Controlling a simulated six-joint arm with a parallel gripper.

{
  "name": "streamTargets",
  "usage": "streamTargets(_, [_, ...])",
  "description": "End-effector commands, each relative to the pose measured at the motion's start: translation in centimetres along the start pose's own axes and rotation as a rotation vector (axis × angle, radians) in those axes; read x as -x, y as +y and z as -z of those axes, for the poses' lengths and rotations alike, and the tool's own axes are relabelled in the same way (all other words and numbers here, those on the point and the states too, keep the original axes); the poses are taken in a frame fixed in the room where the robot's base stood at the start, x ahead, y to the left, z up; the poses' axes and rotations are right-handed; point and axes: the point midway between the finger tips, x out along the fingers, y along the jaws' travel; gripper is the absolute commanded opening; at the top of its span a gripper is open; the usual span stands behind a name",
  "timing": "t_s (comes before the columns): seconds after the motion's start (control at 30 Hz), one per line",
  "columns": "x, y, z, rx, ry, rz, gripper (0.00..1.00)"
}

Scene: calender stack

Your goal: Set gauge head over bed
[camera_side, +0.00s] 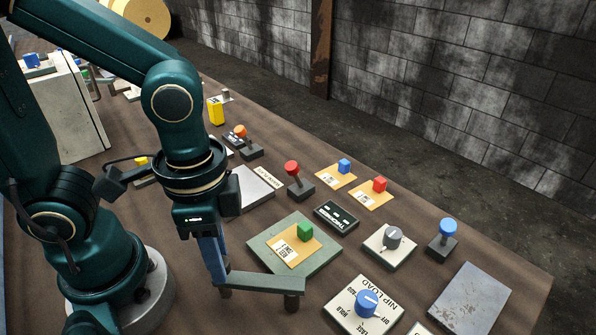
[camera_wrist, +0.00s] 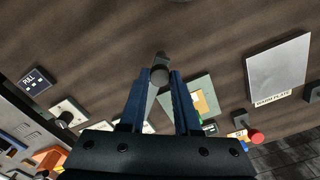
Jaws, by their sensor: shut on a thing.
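My gripper (camera_side: 218,272), with blue fingers, points down and is shut on the near-left end of a grey-green bar (camera_side: 262,284) with a dark round foot under each end, which I take as the gauge head. The bar also shows between my fingers (camera_wrist: 156,85) in the wrist view. It is just in front of a green plate (camera_side: 262,246) that carries an orange card (camera_side: 285,252) and a green block (camera_side: 305,231). I cannot tell if its feet touch the table. A small black thickness display (camera_side: 336,215) is behind the green plate. No part is clearly marked as the bed.
A NIP LOAD panel with a blue knob (camera_side: 367,303) is close right of the bar. Beyond are a grey-knob panel (camera_side: 391,240), red lever (camera_side: 291,168), blue lever (camera_side: 447,228) and bare metal plate (camera_side: 472,300). A pale plate (camera_side: 248,188) lies behind my gripper.

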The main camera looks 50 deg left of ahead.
Motion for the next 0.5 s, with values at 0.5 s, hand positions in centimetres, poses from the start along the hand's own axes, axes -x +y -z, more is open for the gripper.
streamTargets(0.5, [0.09,-0.82,0.30,-0.085,0.001,-0.001,0.00])
